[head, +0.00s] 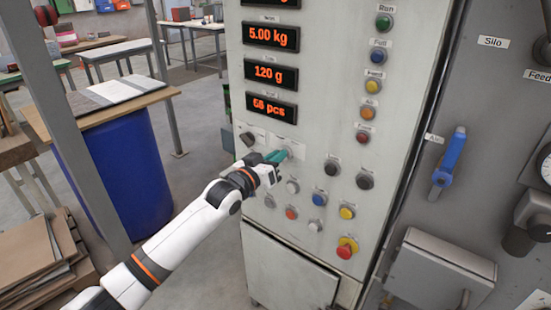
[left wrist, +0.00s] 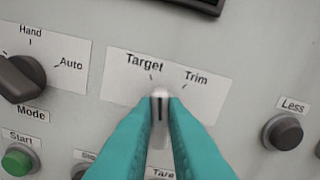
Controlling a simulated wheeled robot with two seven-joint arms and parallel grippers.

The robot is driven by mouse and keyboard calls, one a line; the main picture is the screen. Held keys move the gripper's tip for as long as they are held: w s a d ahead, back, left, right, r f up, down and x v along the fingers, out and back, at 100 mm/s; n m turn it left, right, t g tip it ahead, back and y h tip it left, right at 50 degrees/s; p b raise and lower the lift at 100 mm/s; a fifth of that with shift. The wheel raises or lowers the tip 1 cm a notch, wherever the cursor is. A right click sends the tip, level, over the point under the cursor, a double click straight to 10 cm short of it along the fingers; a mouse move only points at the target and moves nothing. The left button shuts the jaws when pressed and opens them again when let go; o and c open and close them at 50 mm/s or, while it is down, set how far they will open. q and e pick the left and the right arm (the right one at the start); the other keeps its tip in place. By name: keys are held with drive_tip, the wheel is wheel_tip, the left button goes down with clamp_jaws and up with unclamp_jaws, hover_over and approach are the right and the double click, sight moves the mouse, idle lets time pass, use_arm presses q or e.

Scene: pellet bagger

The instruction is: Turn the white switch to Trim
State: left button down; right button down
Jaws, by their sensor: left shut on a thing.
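The white switch (left wrist: 160,96) is on the panel, below a label with the words Target and Trim (left wrist: 195,78). In the left wrist view its upper end, with a dark line, points nearly straight up in the picture, closer to the Target mark than to the Trim mark. My left gripper (left wrist: 160,112) has its teal fingers shut on the switch, one on each side. They hide part of it. In the head view my left gripper (head: 277,157) reaches the panel at the switch, which is small there. My right gripper is not in view.
The black Mode knob (left wrist: 22,78) is left of the switch, and the dark Less button (left wrist: 283,132) is right of it. Several buttons sit below, including a green Start button (left wrist: 18,161) and a red mushroom button (head: 346,249). Orange displays (head: 271,76) are above.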

use_arm(q)
drive_tip(key=m, duration=0.8)
drive_tip(key=shift+s+d+m, duration=0.2)
drive_tip(key=shift+d+m, duration=0.05)
drive_tip(key=shift+m, duration=0.15)
drive_tip(key=shift+f, duration=0.1)
drive_tip(key=c, duration=1.5)
unclamp_jaws()
drive_tip(key=shift+o, duration=0.2)
